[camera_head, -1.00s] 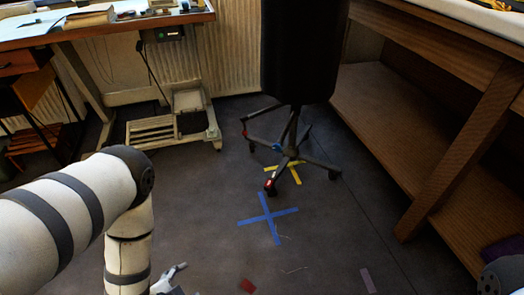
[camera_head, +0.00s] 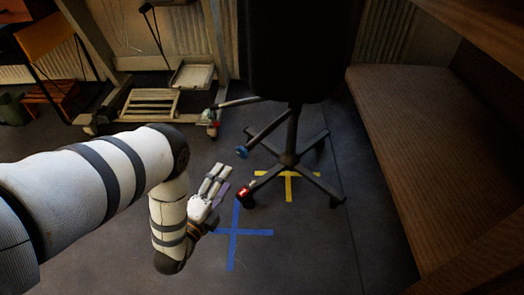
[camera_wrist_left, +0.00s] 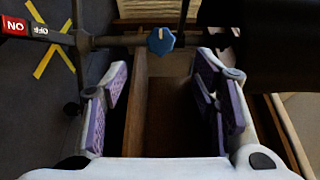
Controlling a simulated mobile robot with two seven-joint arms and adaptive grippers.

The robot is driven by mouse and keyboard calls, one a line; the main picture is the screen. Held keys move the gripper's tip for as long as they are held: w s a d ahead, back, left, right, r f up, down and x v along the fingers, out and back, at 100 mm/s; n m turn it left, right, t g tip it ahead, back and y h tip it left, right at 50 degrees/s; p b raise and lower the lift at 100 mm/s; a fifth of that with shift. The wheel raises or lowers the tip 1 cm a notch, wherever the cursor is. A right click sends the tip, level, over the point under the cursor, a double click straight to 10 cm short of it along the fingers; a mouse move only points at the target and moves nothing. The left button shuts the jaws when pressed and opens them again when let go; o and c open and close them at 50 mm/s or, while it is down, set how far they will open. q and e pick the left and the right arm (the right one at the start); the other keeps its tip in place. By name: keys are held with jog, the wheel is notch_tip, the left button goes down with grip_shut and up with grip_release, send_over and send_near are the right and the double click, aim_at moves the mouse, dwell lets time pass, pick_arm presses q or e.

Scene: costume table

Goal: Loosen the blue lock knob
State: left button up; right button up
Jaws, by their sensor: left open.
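The blue lock knob (camera_head: 242,152) sits at the end of a dark rod on the wheeled stand (camera_head: 287,160) under a large black body. My left gripper (camera_head: 222,178) is open and empty, below and left of the knob in the head view. In the left wrist view, the blue knob (camera_wrist_left: 160,41) is on a dark horizontal bar, ahead of and roughly centred between the purple-padded fingers of the open gripper (camera_wrist_left: 162,75). The knob is apart from the fingers. My right gripper is not in view.
Blue tape (camera_head: 235,233) and yellow tape (camera_head: 289,185) cross the floor. A wooden shelf (camera_head: 410,130) stands right, a white frame (camera_head: 150,105) back left.

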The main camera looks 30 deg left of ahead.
aim_at(241, 154)
pick_arm(q)
jog(key=w+b, duration=0.1)
jog(key=w, duration=0.2)
jog(key=w+a+b, duration=0.1)
jog(key=w, duration=0.3)
jog(key=w+a+b, duration=0.1)
jog(key=w, duration=0.2)
jog(key=shift+w+f, duration=0.1)
jog(key=shift+w, duration=0.05)
jog(key=shift+w+b, duration=0.4)
jog(key=shift+w, duration=0.2)
jog(key=shift+r, duration=0.2)
jog(key=c, duration=1.2)
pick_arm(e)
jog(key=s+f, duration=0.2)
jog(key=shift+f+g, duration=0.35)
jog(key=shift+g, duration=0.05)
